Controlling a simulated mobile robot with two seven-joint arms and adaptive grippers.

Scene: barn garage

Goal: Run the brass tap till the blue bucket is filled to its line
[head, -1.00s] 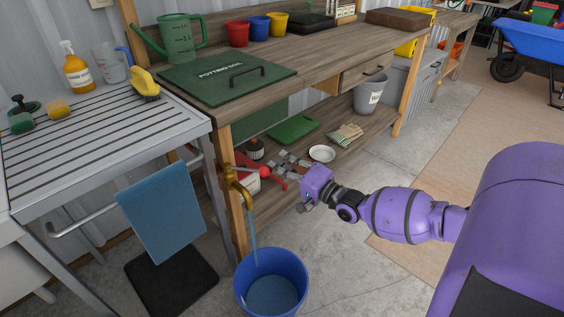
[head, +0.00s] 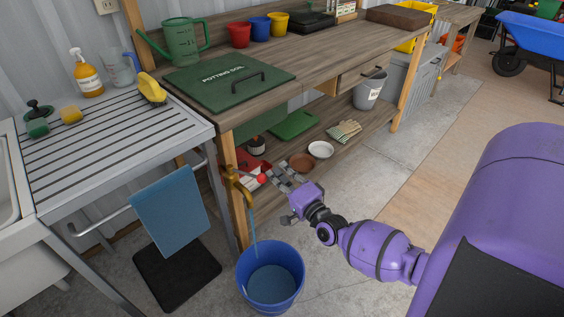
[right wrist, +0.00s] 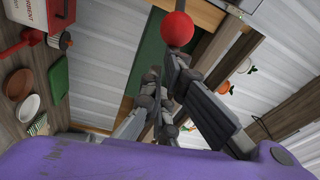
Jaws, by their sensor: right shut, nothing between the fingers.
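The brass tap (head: 231,183) stands at the front post of the wooden bench. A thin stream of water (head: 254,228) runs from its spout into the blue bucket (head: 291,291) on the floor below. Water stands in the bucket; I cannot make out its fill line. A red ball knob (head: 262,178) shows beside the tap. My right gripper (head: 282,174) is shut and empty, just right of the knob. In the right wrist view the red knob (right wrist: 177,29) is just beyond the fingertips; I cannot tell whether they touch. My left gripper is out of view.
A slatted metal table (head: 100,140) with a blue towel (head: 170,212) on its rail is left of the tap. The bench's lower shelf holds a terracotta dish (head: 302,162), a white dish (head: 320,149) and gloves (head: 344,131). Concrete floor right of the bucket is clear.

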